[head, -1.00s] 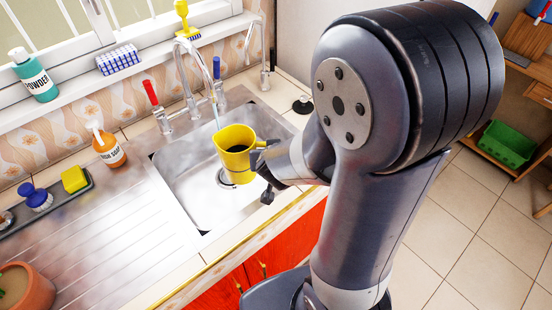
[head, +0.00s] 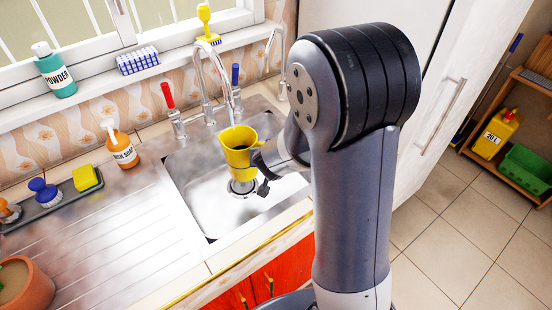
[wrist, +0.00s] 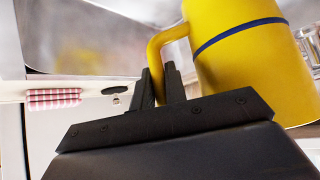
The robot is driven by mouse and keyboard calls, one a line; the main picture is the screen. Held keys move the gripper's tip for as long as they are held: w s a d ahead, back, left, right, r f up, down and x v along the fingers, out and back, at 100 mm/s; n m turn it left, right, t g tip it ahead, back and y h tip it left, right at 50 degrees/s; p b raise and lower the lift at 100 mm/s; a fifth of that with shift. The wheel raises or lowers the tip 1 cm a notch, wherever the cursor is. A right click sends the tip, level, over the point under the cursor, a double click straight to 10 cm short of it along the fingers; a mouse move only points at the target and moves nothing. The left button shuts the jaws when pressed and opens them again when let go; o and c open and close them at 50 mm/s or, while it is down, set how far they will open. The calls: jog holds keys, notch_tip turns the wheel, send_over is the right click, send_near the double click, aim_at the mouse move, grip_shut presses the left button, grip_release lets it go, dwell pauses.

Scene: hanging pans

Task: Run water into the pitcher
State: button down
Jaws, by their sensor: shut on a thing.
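The yellow pitcher (head: 236,158) hangs over the sink basin (head: 203,190), roughly upright, with its mouth under the curved tap spout (head: 222,72). A thin stream of water (head: 231,116) runs from the spout down to the pitcher's mouth. The inside looks dark; the water level cannot be told. My gripper (head: 262,162) is at the pitcher's right side. In the wrist view my gripper (wrist: 161,85) is shut on the yellow handle, and the pitcher body (wrist: 250,60) with its blue band stands to the right. The tap has a red handle (head: 167,96) and a blue handle (head: 235,75).
A second, thinner faucet (head: 276,62) stands right of the tap. An orange soap bottle (head: 121,148) is left of the basin. A tray with a yellow sponge (head: 86,177) and brushes lies farther left. A ribbed drainboard (head: 140,235) is clear.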

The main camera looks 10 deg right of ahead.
jog(key=shift+w+a+f, duration=0.2)
jog(key=shift+w+f, duration=0.3)
jog(key=shift+w, duration=0.3)
jog(key=shift+w+a+f, duration=0.2)
jog(key=shift+w+f, duration=0.3)
jog(key=shift+w, duration=0.35)
jog(key=shift+w+a+f, duration=0.2)
jog(key=shift+w+f, duration=0.3)
jog(key=shift+w, duration=0.3)
jog(key=shift+p, duration=0.3)
dwell(0.3)
